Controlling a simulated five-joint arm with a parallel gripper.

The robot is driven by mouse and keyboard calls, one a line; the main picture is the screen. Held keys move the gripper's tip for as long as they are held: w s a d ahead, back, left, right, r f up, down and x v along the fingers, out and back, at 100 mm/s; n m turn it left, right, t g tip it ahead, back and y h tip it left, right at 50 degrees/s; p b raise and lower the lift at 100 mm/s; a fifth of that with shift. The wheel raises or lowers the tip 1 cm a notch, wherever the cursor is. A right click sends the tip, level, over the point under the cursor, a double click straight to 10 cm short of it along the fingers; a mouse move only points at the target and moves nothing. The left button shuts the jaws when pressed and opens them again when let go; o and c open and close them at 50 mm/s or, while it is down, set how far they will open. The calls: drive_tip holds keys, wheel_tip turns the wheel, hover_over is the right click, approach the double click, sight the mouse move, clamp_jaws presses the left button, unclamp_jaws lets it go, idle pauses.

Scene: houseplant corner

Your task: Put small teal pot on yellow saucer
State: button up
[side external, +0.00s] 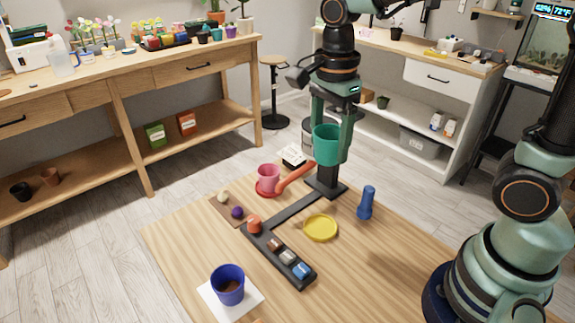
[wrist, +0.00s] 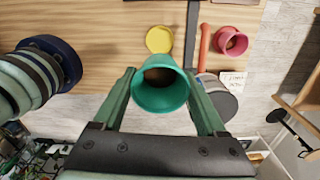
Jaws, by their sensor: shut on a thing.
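The small teal pot (side external: 326,147) is held between the two green fingers of my gripper (side external: 331,150), raised well above the table. In the wrist view the teal pot (wrist: 160,92) sits upright between the fingertips of my gripper (wrist: 160,88), with brown showing inside it. The yellow saucer (side external: 320,229) lies flat and empty on the wooden table, below the pot and apart from it. It also shows in the wrist view (wrist: 159,39), just beyond the pot's rim.
A blue bottle (side external: 366,202) stands right of the saucer. A pink pot (side external: 268,176) on a red saucer stands left, beside a red handle-like bar (side external: 297,175). A black tray (side external: 280,254) holds small items. A blue pot (side external: 228,284) stands on white paper in front.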

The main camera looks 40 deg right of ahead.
wheel_tip(320, 180, down, 19)
drive_tip(key=shift+f, duration=0.1)
idle(0.4)
drive_tip(key=shift+f, duration=0.15)
drive_tip(key=o, duration=1.3)
